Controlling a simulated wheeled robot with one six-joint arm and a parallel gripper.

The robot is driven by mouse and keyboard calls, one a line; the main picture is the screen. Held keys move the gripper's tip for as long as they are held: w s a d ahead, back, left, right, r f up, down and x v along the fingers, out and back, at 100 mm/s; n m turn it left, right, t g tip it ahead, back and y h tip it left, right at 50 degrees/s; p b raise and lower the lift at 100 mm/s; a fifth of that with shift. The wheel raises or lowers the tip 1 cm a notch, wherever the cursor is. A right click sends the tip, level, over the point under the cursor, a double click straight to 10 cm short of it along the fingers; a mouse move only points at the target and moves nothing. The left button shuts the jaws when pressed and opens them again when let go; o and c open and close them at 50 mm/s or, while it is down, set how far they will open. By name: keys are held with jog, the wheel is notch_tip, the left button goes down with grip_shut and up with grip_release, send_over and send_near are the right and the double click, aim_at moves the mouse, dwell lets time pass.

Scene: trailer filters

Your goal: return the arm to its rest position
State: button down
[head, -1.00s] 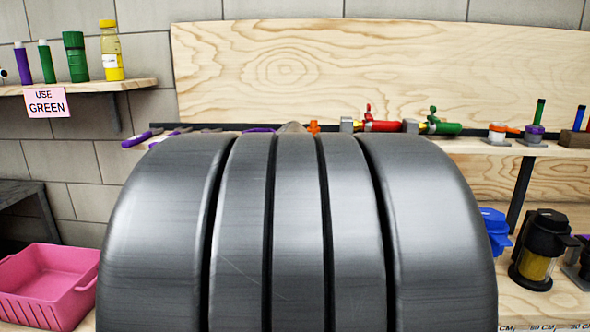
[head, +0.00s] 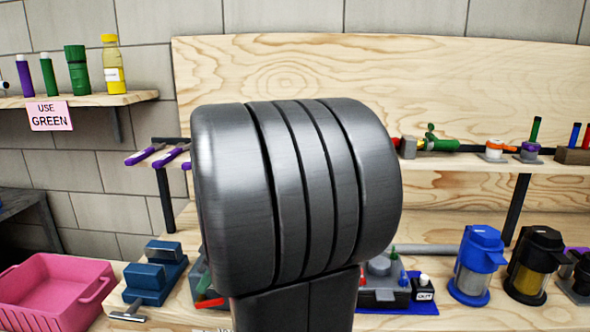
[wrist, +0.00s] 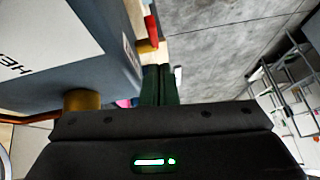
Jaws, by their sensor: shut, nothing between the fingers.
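My gripper (wrist: 158,84) shows in the wrist view as two dark fingers close together, with nothing between them. Its dark body with a green light fills the bottom of that view. In the head view a large dark grey ribbed link of my arm stands in the middle, and my gripper is not seen there. The arm link hides the middle of the workbench and part of the shelf behind it.
A pink bin (head: 55,292) and a blue vise (head: 157,272) stand at left. A blue canister (head: 477,266) and a black canister (head: 536,265) stand at right. An upper left shelf (head: 80,101) holds bottles above a "USE GREEN" sign (head: 49,115). The wrist view shows grey floor (wrist: 215,50).

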jog(key=shift+a+h+p, duration=0.4)
jog(key=shift+h+p, duration=0.5)
jog(key=shift+p, duration=0.35)
jog(key=h+p, duration=0.1)
jog(key=p, duration=0.2)
jog(key=shift+a+f+g+h, duration=0.2)
jog(key=shift+a+g+h, duration=0.1)
jog(key=shift+a+h, duration=0.1)
jog(key=a+h+p, duration=0.1)
jog(key=p, duration=0.2)
jog(key=shift+a+r+h+p, duration=0.1)
jog(key=shift+a+h+p, duration=0.05)
jog(key=shift+h+p, duration=0.25)
jog(key=a+r+t+h+p, duration=0.1)
jog(key=a+h+p, duration=0.15)
jog(key=a, duration=0.35)
notch_tip(320, 180, up, 8)
jog(key=shift+w+r+n+y+p, duration=0.15)
jog(key=shift+w+n+y+p, duration=0.1)
jog(key=shift+n+y+p, duration=0.15)
jog(key=shift+r, duration=0.1)
